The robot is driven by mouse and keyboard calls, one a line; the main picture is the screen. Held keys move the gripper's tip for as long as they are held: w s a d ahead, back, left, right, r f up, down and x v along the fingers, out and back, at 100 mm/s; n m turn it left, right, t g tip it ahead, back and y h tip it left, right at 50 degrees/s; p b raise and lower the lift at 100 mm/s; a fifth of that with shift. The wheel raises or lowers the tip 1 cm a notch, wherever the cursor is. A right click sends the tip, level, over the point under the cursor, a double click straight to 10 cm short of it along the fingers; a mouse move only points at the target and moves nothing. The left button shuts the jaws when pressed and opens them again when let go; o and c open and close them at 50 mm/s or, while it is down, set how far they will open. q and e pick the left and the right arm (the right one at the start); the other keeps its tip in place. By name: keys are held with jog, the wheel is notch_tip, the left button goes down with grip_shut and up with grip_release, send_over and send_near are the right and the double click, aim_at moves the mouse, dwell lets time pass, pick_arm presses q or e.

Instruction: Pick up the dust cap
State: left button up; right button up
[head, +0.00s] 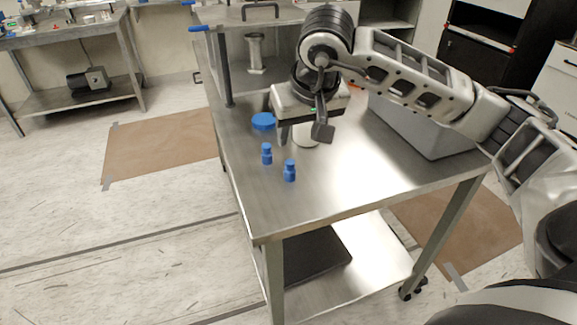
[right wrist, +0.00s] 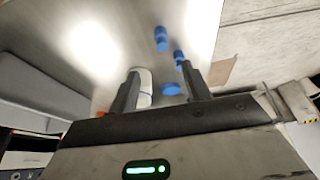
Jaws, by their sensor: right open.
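A flat round blue cap (head: 263,121) lies on the steel cart top; it looks like the dust cap, though I cannot be sure. It also shows in the right wrist view (right wrist: 171,89). Two small blue stepped pieces, one (head: 266,153) and another (head: 289,171), stand nearer the front left of the cart. A white cylinder (head: 306,138) stands partly hidden behind my right gripper (head: 303,131). My right gripper is open and empty above the cart, right of the blue cap. In the right wrist view the white cylinder (right wrist: 145,87) appears between the fingers. My left gripper is not in view.
A grey bin (head: 425,130) stands on the right of the cart top (head: 350,185), behind my right arm. A raised shelf with a metal fitting (head: 256,53) is at the back. The front of the cart top is clear. A workbench (head: 70,38) stands far left.

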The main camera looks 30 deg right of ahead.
aim_at(291, 163)
jog(key=x, duration=0.6)
jog(key=shift+w+a+f, duration=0.1)
jog(key=shift+w+f, duration=0.05)
jog(key=shift+f, duration=0.2)
jog(key=x, duration=0.2)
jog(key=p+x, duration=0.1)
jog(key=x, duration=0.1)
jog(key=shift+s+a+f, duration=0.15)
jog(key=shift+s+a, duration=0.05)
jog(key=shift+w+f, duration=0.25)
jog(key=shift+f, duration=0.3)
jog(key=c, duration=1)
